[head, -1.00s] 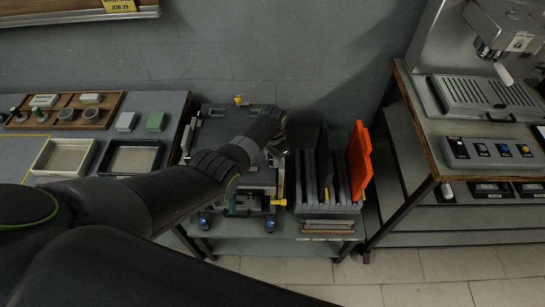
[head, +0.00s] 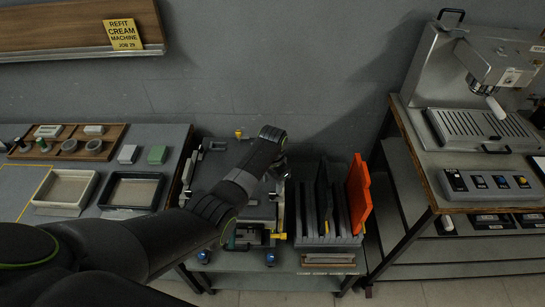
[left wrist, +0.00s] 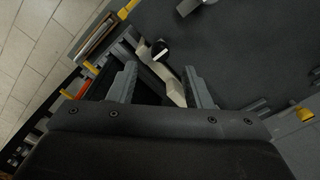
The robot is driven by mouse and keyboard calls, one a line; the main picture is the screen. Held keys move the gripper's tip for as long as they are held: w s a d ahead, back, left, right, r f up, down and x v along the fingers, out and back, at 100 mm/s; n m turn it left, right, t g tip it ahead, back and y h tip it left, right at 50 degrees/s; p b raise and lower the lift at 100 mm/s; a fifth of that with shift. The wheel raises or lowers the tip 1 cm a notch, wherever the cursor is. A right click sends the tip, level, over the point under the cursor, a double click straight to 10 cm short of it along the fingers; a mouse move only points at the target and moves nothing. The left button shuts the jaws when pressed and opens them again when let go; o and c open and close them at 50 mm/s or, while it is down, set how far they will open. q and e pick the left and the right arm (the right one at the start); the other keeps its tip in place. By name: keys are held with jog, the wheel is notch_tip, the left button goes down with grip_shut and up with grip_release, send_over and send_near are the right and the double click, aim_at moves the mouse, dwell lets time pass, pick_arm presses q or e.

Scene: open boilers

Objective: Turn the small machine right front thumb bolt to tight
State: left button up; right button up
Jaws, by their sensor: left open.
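The small machine appears to be the grey flat-topped unit (head: 222,160) on the low cart, largely covered by my left arm in the head view. My left gripper (head: 282,172) is over its right side, pointing down, its fingers barely visible there. In the left wrist view the gripper (left wrist: 160,74) is open. A dark round knob with a white mark (left wrist: 160,50) shows just beyond and between the fingertips. A cream bar (left wrist: 172,82) runs between the fingers. I cannot tell whether this knob is the right front thumb bolt. My right gripper is not in view.
A rack (head: 328,235) with upright dark panels and an orange panel (head: 358,195) stands close right of the gripper. A coffee machine (head: 480,75) is on the right bench. Trays (head: 131,190) lie on the left table. A yellow knob (head: 238,133) is at the unit's back.

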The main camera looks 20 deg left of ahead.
aim_at(272, 193)
pick_arm(q)
notch_tip(272, 193, up, 12)
jog(key=b, duration=0.1)
jog(key=shift+f+b, duration=0.15)
jog(key=shift+b, duration=0.15)
dwell(0.3)
